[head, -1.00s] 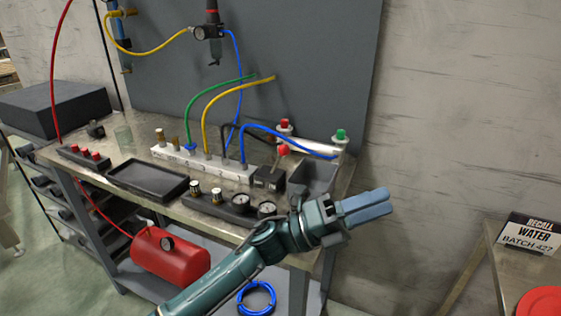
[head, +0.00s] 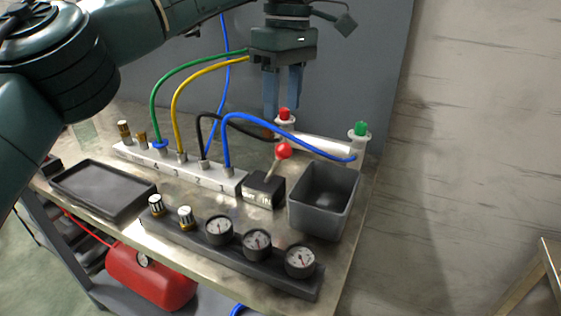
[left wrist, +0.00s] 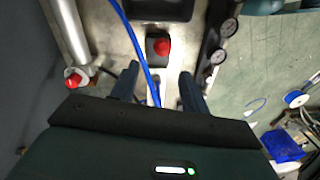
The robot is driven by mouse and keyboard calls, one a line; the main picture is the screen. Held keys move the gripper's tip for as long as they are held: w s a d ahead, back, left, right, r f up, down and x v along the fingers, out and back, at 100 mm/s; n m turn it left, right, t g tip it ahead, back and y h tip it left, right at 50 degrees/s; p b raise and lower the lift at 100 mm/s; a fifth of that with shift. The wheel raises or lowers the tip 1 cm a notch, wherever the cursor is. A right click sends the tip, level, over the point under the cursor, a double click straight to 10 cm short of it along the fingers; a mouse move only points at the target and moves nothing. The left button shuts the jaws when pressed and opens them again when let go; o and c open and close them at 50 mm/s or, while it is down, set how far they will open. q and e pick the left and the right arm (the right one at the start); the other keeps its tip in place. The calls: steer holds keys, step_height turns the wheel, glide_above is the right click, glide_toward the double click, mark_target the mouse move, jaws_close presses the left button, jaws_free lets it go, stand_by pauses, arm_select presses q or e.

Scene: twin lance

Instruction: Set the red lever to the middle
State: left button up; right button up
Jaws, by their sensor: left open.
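The red lever (head: 283,151) has a round red knob on a short metal stem. It rises from a small black box (head: 264,189) on the bench and leans to the right in the head view. My left gripper (head: 282,106) is open and empty, fingers pointing down, above and behind the lever. In the left wrist view the red knob (left wrist: 163,47) shows beyond the open fingertips (left wrist: 158,72), apart from them. The stem is hidden under the knob there. My right gripper is not in view.
A blue hose (head: 285,133) arches behind the lever and crosses between the fingers in the wrist view. A grey bin (head: 348,205) stands right of the lever. A cylinder with red and green caps (head: 322,144) lies behind. Gauges (head: 257,242) line the front.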

mark_target(275, 165)
arm_select(q)
steer(key=f+b, duration=0.1)
steer(key=f, duration=0.3)
steer(key=f+b, duration=0.1)
steer(key=f, duration=0.3)
steer(key=s+f+b, duration=0.1)
steer(key=f, duration=0.3)
steer(key=shift+s+a+f, duration=0.1)
steer(key=shift+a+f, duration=0.15)
steer(key=shift+f, duration=0.05)
jaws_close()
